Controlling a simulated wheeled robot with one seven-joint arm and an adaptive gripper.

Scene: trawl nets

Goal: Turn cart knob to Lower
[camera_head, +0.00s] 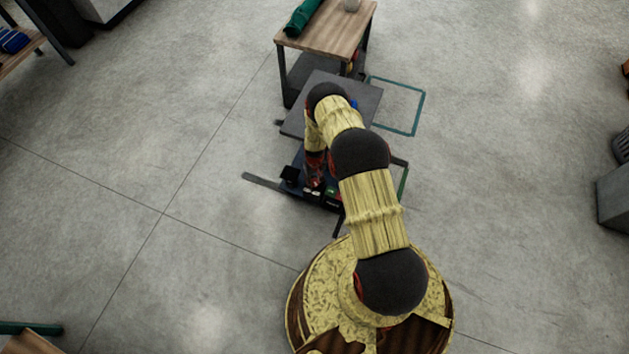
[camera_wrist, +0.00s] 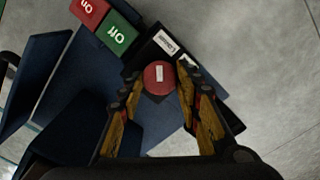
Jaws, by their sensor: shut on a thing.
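The red round knob (camera_wrist: 158,80) is on the cart's control panel in the wrist view. A pale bar on its face points up the picture, towards a white label (camera_wrist: 164,43). A second white label (camera_wrist: 188,61) is to the right, partly behind a fingertip. I cannot read either label. My gripper (camera_wrist: 157,73) is shut on the knob, one finger on each side. In the head view my gripper (camera_head: 314,178) is low at the near end of the cart (camera_head: 357,97), and the knob cannot be made out there.
A wooden-topped table (camera_head: 335,35) with a green roll (camera_head: 302,17) stands just beyond the cart. The floor on both sides is open.

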